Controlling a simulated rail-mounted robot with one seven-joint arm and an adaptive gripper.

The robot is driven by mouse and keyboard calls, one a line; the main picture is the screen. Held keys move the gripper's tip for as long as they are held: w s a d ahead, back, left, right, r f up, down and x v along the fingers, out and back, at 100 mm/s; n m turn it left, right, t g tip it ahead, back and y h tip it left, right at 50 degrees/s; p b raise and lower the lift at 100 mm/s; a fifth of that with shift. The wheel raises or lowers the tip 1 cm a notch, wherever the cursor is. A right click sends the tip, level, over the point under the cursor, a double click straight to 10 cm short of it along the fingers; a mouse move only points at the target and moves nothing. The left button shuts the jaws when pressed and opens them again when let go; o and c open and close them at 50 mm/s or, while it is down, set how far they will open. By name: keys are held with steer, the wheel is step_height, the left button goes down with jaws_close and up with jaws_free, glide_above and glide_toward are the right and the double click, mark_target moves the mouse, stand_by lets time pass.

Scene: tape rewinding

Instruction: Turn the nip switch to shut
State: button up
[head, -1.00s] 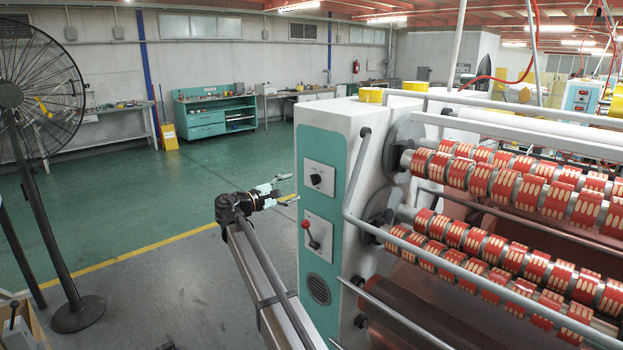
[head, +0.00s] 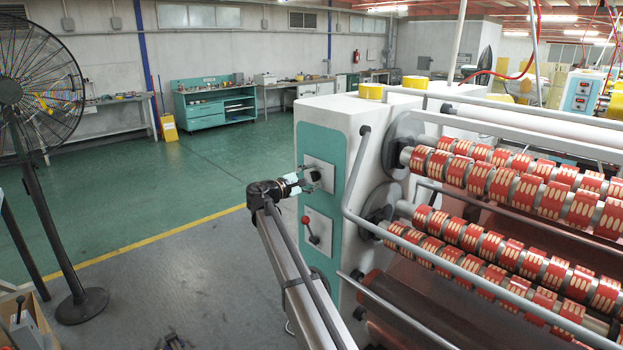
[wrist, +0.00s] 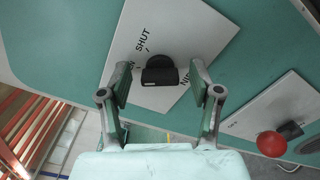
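The nip switch (wrist: 160,70) is a black knob on a white plate (wrist: 139,21) set in the machine's teal panel. In the wrist view, the plate reads "SHUT" at the knob's upper left and a partly hidden "NIP" at its right. The knob's pointing direction is hard to tell. My gripper (wrist: 160,78) is open, with one finger on each side of the knob and visible gaps. In the head view, my gripper (head: 313,180) is at the upper plate (head: 327,165) and partly hides the knob.
A grey rail (head: 352,190) and tape rollers are to the right.

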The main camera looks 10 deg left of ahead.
steer(key=c, duration=1)
steer(key=shift+o, duration=0.2)
